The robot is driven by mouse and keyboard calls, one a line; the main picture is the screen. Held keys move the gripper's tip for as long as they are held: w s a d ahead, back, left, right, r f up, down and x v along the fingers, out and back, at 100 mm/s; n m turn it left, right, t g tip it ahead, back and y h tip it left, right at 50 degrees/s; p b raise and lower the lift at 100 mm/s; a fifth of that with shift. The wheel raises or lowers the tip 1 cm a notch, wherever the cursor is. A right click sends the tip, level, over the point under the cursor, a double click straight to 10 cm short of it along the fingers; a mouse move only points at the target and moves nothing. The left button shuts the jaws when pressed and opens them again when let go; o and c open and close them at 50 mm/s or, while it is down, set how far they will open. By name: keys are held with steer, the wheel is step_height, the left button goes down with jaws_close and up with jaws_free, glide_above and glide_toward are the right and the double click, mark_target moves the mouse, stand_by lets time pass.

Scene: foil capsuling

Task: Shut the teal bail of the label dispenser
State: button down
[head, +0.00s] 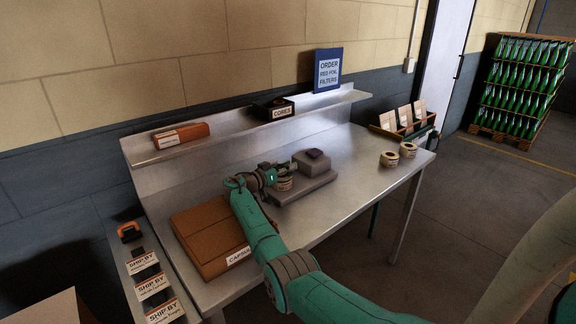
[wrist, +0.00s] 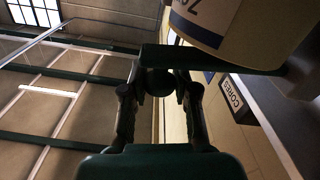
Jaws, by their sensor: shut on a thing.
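The label dispenser (head: 306,190) stands on the metal bench, a grey base with a raised block at its back right. A cream label roll (head: 285,184) sits at its left end and fills the upper right of the wrist view (wrist: 240,25). The teal bail (wrist: 215,59) shows in the wrist view as a dark teal bar beside the roll. My gripper (head: 272,177) is at the dispenser's left end. In the wrist view its fingers (wrist: 158,88) close on a dark round part at the bail's end. How far the bail stands open is unclear.
A brown carton (head: 205,235) lies left of my arm. Two label rolls (head: 399,154) stand at the bench's right end, near a crate of packets (head: 405,125). The shelf behind carries a black CORES box (head: 272,108) and a blue sign (head: 328,70).

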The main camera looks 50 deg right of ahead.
steer(key=shift+f, duration=0.2)
steer(key=c, duration=0.9)
jaws_free()
steer(key=shift+s, duration=0.1)
steer(key=shift+r, duration=0.15)
step_height(320, 180, up, 10)
steer(key=shift+f, duration=0.1)
